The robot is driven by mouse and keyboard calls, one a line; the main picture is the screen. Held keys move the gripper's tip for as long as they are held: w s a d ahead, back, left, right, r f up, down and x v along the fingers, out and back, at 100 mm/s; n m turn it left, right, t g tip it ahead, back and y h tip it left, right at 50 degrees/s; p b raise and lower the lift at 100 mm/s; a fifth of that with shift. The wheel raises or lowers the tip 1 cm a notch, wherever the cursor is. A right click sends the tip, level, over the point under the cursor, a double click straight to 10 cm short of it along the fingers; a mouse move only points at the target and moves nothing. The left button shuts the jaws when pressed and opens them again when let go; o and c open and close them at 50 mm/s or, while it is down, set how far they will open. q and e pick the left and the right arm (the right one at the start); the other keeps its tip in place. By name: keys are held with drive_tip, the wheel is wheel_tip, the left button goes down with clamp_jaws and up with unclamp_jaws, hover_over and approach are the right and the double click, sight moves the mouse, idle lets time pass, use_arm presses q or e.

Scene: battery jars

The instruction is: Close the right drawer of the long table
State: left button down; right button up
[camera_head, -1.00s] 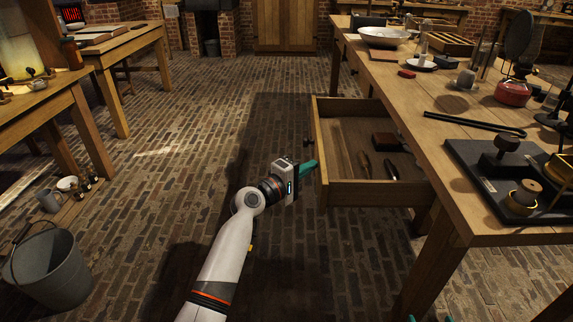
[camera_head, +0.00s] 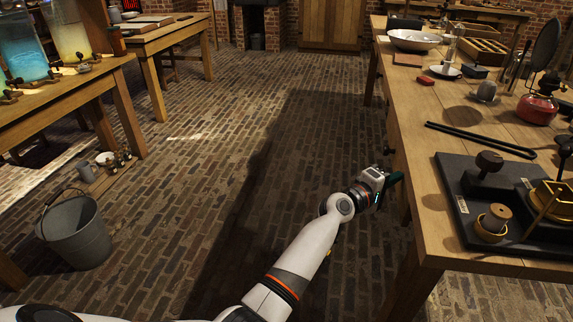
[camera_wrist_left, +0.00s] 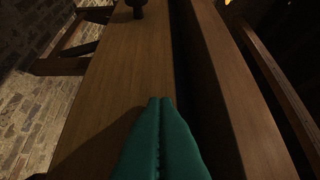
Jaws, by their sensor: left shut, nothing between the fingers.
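The long table (camera_head: 412,115) runs along the right side of the head view. Its right drawer no longer shows an open interior there; the tabletop hides most of it. A dark knob (camera_head: 388,151) shows at the table's left edge. In the left wrist view, the wooden drawer front (camera_wrist_left: 130,75) carries a dark knob (camera_wrist_left: 136,8), with a dark strip along its right side. I cannot tell whether a small gap is left. My left gripper (camera_head: 397,178) is shut and empty; its teal fingers (camera_wrist_left: 160,140) are at the drawer front, contact unclear. My right gripper is out of view.
A bucket (camera_head: 75,235) stands on the floor at left beside another table. The brick floor between is clear.

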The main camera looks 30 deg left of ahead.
use_arm(q)
drive_tip(key=shift+w+d+r, duration=0.1)
drive_tip(key=shift+w+d, duration=0.1)
drive_tip(key=shift+d, duration=0.7)
drive_tip(key=shift+d+r, duration=0.1)
